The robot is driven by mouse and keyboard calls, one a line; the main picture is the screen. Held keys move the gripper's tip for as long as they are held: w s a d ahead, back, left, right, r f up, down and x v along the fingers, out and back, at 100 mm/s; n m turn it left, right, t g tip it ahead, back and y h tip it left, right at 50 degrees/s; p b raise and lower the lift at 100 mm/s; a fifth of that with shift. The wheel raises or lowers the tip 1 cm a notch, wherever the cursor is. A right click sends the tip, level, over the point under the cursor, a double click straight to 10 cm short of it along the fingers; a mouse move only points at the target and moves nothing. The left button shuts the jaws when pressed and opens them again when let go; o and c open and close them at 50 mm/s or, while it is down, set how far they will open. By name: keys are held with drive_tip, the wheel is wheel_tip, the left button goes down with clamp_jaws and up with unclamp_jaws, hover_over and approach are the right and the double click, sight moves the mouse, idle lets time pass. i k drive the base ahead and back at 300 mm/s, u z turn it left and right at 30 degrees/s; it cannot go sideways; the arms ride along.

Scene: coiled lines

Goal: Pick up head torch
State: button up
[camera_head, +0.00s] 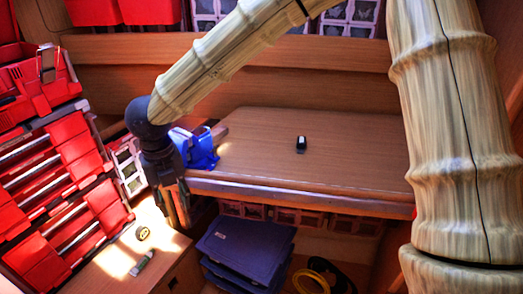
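My gripper (177,212) points down past the left front corner of a wooden tabletop, at the end of my arm. Its dark fingers look close together, and I cannot tell whether they are apart. I cannot tell for sure which thing is the head torch. A small round yellowish and dark item (143,232) lies on a lower wooden surface, left of and below my gripper. A small green and white item (142,263) lies in front of it. A small black and white item (301,145) stands on the tabletop to the right. My gripper appears apart from all three.
The wooden tabletop (360,150) is mostly clear. A blue object (200,148) sits at its left end, beside my wrist. Red drawers and bins (75,150) stand at the left. Blue stacked crates (245,240) and a yellow coil (312,278) are below the tabletop.

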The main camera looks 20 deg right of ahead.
sight(302, 143)
drive_tip(key=z, duration=0.2)
drive_tip(key=i, duration=0.75)
drive_tip(key=z, duration=0.8)
drive_tip(key=i, duration=0.55)
drive_tip(key=z, duration=0.3)
